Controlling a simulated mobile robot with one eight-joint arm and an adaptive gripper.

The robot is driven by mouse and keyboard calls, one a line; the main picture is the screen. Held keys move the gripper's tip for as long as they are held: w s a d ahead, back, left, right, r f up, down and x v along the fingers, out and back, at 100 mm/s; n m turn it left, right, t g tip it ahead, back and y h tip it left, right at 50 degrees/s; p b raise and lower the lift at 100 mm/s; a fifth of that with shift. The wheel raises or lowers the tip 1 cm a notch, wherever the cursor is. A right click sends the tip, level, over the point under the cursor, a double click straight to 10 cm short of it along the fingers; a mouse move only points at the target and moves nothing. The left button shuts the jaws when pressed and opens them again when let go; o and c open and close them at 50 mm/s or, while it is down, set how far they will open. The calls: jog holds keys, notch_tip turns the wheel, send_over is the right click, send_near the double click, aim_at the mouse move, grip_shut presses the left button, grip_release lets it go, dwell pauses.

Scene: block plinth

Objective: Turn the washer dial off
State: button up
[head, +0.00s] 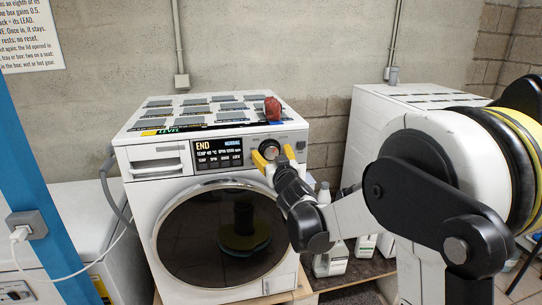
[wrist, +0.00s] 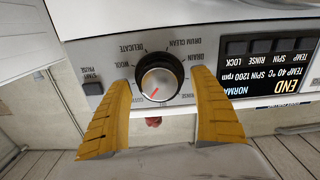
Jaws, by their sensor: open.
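The washer (head: 165,175) is a white front-loader with a dark round door. Its dial (wrist: 160,82), a dark ring with a silver face, is on the control panel and partly shows in the head view (head: 269,149). The dial's red pointer mark points to the lower left in the wrist view, where the panel appears upside down. My gripper (wrist: 162,78) is open, its yellow fingers on either side of the dial with narrow gaps visible. Whether the fingertips reach past the dial's face is unclear. The display (head: 218,153) reads END and NORMAL.
A start/pause button (wrist: 93,88) is beside the left finger in the wrist view. A small red object (head: 272,108) sits on the washer's top near the dial. White bottles (head: 330,258) stand right of the washer, and another white appliance (head: 365,115) is behind my arm.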

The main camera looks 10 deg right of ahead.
jog(key=shift+w, duration=0.15)
jog(key=c, duration=1.2)
jog(key=shift+n, duration=0.3)
jog(key=n, duration=0.3)
jog(key=shift+a+n, duration=0.1)
jog(key=shift+n, duration=1.9)
